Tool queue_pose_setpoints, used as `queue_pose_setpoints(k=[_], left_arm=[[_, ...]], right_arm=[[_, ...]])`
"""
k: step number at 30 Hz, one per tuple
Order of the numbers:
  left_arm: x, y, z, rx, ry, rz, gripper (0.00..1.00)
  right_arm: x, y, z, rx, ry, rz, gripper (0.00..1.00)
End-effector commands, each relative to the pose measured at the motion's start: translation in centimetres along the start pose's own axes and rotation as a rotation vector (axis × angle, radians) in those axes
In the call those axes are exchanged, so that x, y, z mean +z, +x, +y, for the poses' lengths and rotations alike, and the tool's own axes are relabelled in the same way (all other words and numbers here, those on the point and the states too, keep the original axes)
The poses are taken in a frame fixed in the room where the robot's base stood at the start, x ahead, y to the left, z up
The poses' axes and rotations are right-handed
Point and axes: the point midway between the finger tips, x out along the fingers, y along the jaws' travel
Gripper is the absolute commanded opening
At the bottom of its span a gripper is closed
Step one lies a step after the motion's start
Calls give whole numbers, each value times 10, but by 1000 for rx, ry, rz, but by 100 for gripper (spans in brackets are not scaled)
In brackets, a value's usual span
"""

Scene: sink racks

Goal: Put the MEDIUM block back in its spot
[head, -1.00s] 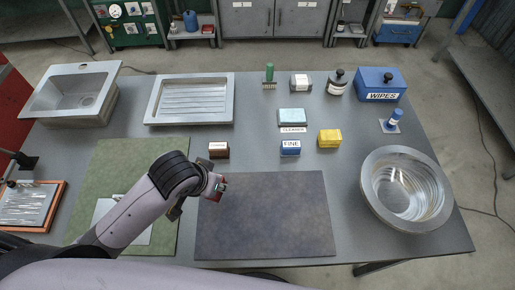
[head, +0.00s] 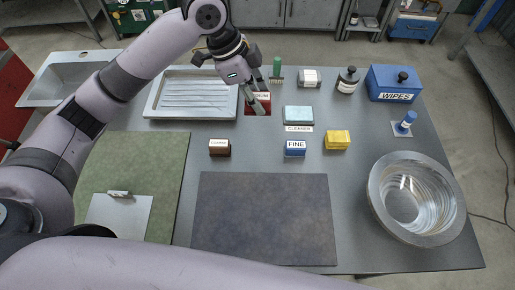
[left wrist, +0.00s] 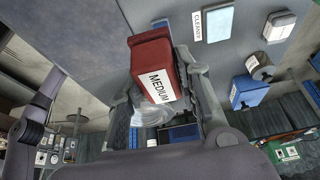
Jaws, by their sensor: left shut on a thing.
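The dark red MEDIUM block (head: 259,97) is held in my left gripper (head: 258,106), right of the ribbed drain tray and left of the light blue sponge. In the left wrist view the red block (left wrist: 152,50) fills the space between the fingers, its white MEDIUM label facing the camera. The brown-red COARSE block (head: 219,149) and the blue FINE block (head: 294,149) stand on the table with a bare gap between them. I cannot tell exactly how high the held block is above the table. My right gripper is not in view.
A ribbed metal tray (head: 193,83) lies left of the gripper. A light blue sponge (head: 298,114), a yellow block (head: 338,140), a WIPES box (head: 395,83) and a steel bowl (head: 417,235) are to the right. A dark mat (head: 263,220) lies clear in front.

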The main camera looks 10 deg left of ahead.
Motion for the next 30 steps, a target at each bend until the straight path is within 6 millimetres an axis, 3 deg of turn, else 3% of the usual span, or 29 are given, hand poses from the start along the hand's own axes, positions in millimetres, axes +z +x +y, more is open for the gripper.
queue_pose_setpoints(k=[15, 30], left_arm=[[49, 117, 2, 4, -4, -2, 4], [71, 170, 2, 2, -4, -1, 4]], right_arm=[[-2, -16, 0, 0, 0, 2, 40], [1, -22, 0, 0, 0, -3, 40]])
